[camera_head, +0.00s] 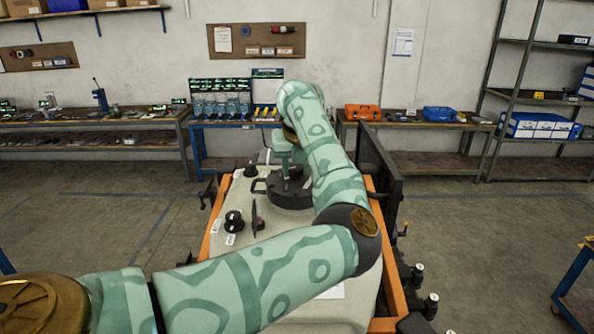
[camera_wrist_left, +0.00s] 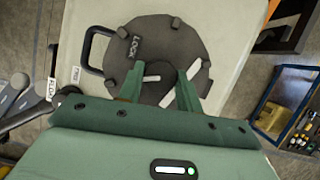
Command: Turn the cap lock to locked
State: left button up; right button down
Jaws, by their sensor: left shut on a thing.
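The cap (camera_head: 292,203) is a dark round disc on the pale top of the drone body (camera_head: 232,262). In the left wrist view the cap (camera_wrist_left: 160,35) fills the upper middle, with a white LOCK label at its upper left. Two white marks show on it, a short one between my fingers and a longer one at the right finger. The short mark does not point straight at the label. My left gripper (camera_wrist_left: 160,74) is shut on the cap's middle part, which is partly hidden between the green fingers. In the head view my left gripper (camera_head: 288,160) is above the cap. My right gripper is not in view.
A black handle (camera_wrist_left: 86,55) stands beside the cap. Black knobs (camera_head: 233,220) and a thin upright dark plate (camera_head: 256,218) sit left of it. A dark upright panel (camera_head: 380,165) stands right of the body. Workbenches line the back wall; open floor lies on both sides.

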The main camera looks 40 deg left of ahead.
pick_arm(q)
jog(key=m, duration=0.2)
jog(key=m+t+h, duration=0.1)
jog(key=m, duration=0.1)
jog(key=shift+a+m+h, duration=0.1)
jog(key=shift+m+h, duration=0.2)
jog(key=m+h, duration=0.1)
jog(key=m, duration=0.3)
jog(key=shift+a+m+h, duration=0.1)
jog(key=shift+m+h, duration=0.2)
jog(key=shift+h, duration=0.1)
jog(key=shift+s, duration=0.1)
jog(key=o, duration=1)
jog(key=b+v, duration=0.3)
jog(key=v, duration=1.3)
jog(key=shift+s, duration=0.3)
